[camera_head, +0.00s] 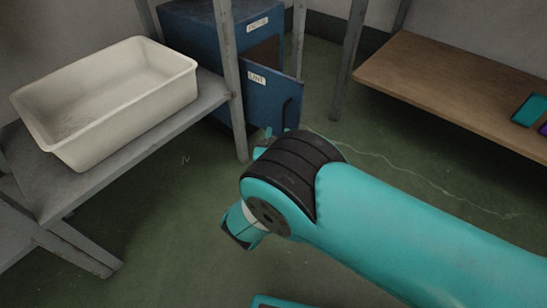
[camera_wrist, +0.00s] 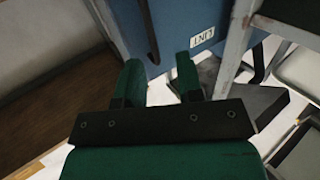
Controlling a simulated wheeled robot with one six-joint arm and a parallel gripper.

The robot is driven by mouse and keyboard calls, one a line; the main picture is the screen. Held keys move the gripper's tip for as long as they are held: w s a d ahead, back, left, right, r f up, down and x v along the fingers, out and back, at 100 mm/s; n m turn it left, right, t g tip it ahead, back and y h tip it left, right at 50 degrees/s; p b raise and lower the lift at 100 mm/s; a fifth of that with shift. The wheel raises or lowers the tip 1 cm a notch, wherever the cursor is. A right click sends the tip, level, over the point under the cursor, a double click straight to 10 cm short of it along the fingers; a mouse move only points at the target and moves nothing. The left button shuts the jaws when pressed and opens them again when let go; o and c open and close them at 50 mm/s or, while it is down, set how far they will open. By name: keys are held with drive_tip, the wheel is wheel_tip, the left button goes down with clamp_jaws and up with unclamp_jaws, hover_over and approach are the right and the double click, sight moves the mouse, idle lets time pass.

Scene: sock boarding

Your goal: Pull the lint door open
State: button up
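The lint door (camera_head: 262,98) is a blue panel with a white "LINT" label, low on a blue cabinet (camera_head: 190,27). A dark gap shows above and behind it, so it looks ajar. Its dark upright handle (camera_head: 287,113) is near the right edge. In the wrist view the door (camera_wrist: 172,22) fills the top middle, its label upside down. My gripper (camera_wrist: 159,72) is open, with its two green fingers apart. The handle (camera_wrist: 149,32) appears beyond and between the fingertips; contact cannot be told. In the head view my arm hides most of the gripper.
A grey metal shelf (camera_head: 215,97) holding a cream tub (camera_head: 125,105) stands at left, with its post close to the cabinet. A wooden bench (camera_head: 420,75) with a teal item (camera_head: 529,110) is at right. Green floor (camera_head: 385,165) is open between them.

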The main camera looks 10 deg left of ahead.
drive_tip(key=s+d+p, duration=0.1)
drive_tip(key=s+p, duration=1)
drive_tip(key=p, duration=0.9)
drive_tip(key=shift+s+d+p, duration=0.15)
drive_tip(key=shift+s+p, duration=0.05)
drive_tip(key=shift+p, duration=0.15)
drive_tip(key=shift+w, duration=0.1)
